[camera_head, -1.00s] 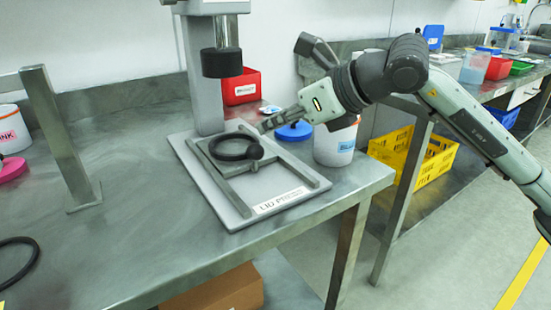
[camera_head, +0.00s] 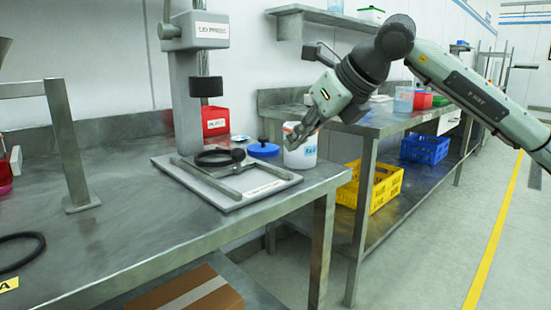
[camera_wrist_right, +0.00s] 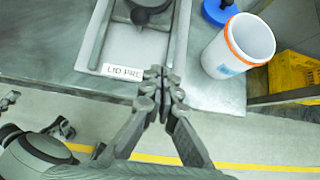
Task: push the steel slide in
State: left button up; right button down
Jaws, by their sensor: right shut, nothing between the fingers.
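The steel slide (camera_head: 229,193) is a grey bar frame lying on the pale base of the lid press. A black ring (camera_head: 206,161) and a black knob (camera_head: 238,155) sit at it, in front of the press column. My right gripper (camera_head: 292,144) is shut and empty, right of the knob in the head view, and hides part of the white tub. In the right wrist view its closed fingertips (camera_wrist_right: 165,77) are over the front of the base, beside the label (camera_wrist_right: 123,72). The ring is cut off at that view's top edge. My left gripper is not seen.
The press plunger (camera_head: 206,87) hangs above the ring. A blue lid (camera_head: 263,150) and a white tub (camera_head: 302,157) stand right of the press, close to the table's right end. A steel stand (camera_head: 66,145) is at the left. The table between is clear.

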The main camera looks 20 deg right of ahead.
aim_at(247, 161)
jog(key=x, duration=1)
jog(key=shift+w+a+r, duration=0.1)
jog(key=shift+w+r, duration=0.05)
jog(key=shift+w, duration=0.05)
jog(key=shift+w+a, duration=0.2)
jog(key=shift+w, duration=0.3)
jog(key=shift+w+a, duration=0.15)
jog(key=shift+w, duration=0.4)
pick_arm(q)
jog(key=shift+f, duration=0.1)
pick_arm(e)
jog(key=shift+w+a, duration=0.2)
jog(key=shift+w, duration=0.35)
jog(key=w, duration=0.1)
jog(key=w+a, duration=0.1)
jog(key=shift+w, duration=0.35)
jog(key=shift+w+a, duration=0.1)
jog(key=shift+w, duration=0.15)
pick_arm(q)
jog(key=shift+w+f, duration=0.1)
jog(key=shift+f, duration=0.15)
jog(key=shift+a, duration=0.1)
pick_arm(e)
jog(key=shift+s, duration=0.1)
